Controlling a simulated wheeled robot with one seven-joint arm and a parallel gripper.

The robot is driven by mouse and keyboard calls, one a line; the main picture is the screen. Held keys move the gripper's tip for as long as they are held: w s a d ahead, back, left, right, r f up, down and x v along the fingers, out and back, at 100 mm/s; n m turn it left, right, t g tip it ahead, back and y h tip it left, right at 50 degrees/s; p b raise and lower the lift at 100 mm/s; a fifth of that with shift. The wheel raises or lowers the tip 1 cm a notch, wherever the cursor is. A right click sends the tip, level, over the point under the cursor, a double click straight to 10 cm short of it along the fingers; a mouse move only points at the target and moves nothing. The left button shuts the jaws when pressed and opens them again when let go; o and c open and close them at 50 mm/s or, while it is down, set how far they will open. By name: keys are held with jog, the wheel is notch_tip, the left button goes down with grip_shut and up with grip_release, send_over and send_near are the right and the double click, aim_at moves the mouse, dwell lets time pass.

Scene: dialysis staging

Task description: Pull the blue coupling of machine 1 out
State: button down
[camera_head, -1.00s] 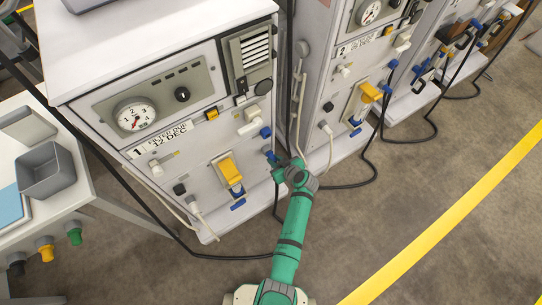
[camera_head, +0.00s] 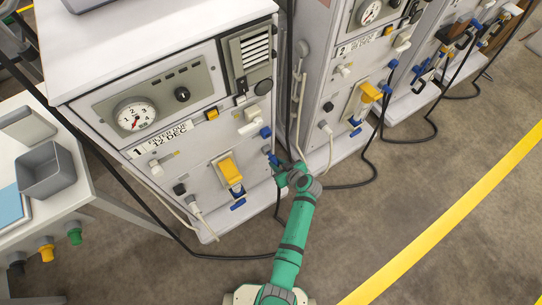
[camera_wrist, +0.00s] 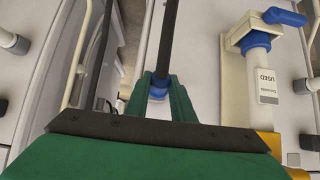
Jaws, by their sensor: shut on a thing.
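Machine 1 (camera_head: 187,205) is the pale cabinet at left in the head view, labelled "1 FILTER DUE 12 DEC". My gripper (camera_head: 277,166) is at the right edge of its front panel. In the wrist view my gripper (camera_wrist: 159,88) has its green fingers shut on a blue coupling (camera_wrist: 157,92), with a black hose (camera_wrist: 169,35) running from it. The coupling (camera_head: 273,158) shows as a small blue piece at the fingertips in the head view. My fingers hide much of it, and I cannot tell whether it still sits in its port.
A yellow-and-blue fitting (camera_head: 231,173) is left of my gripper on the same panel, and another blue part (camera_head: 265,132) is just above. Machine 2 (camera_head: 333,85) stands close at right. Black hoses hang to the floor. Open floor (camera_head: 400,215) lies at lower right.

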jog(key=shift+s+d, duration=0.55)
jog(key=shift+s, duration=0.25)
jog(key=shift+s+d, duration=0.55)
jog(key=shift+s, duration=0.2)
